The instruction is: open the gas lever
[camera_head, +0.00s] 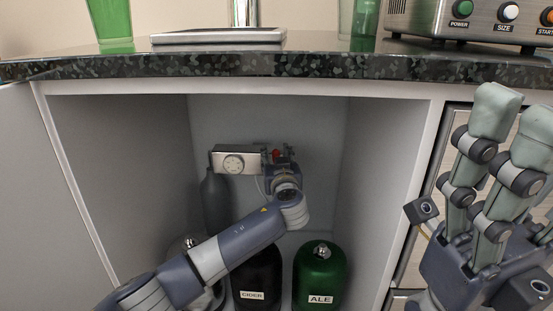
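A small red part (276,154), which looks like the gas lever, shows at the back of the open cabinet. It is just right of a pale box with a round dial (234,162). A grey gas cylinder (214,200) stands below the box. My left arm reaches into the cabinet, and my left gripper (284,163) is right at the red part, partly covering the fittings there. Its fingers are too small to tell whether they are open or touch the lever. My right gripper (515,124) is raised outside the cabinet at the right, fingers apart and empty.
A dark CIDER keg (258,276) and a green ALE keg (320,275) stand on the cabinet floor under my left arm. Another metallic vessel is mostly hidden by that arm. The stone countertop (300,66) runs above. Cabinet side walls bound the space.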

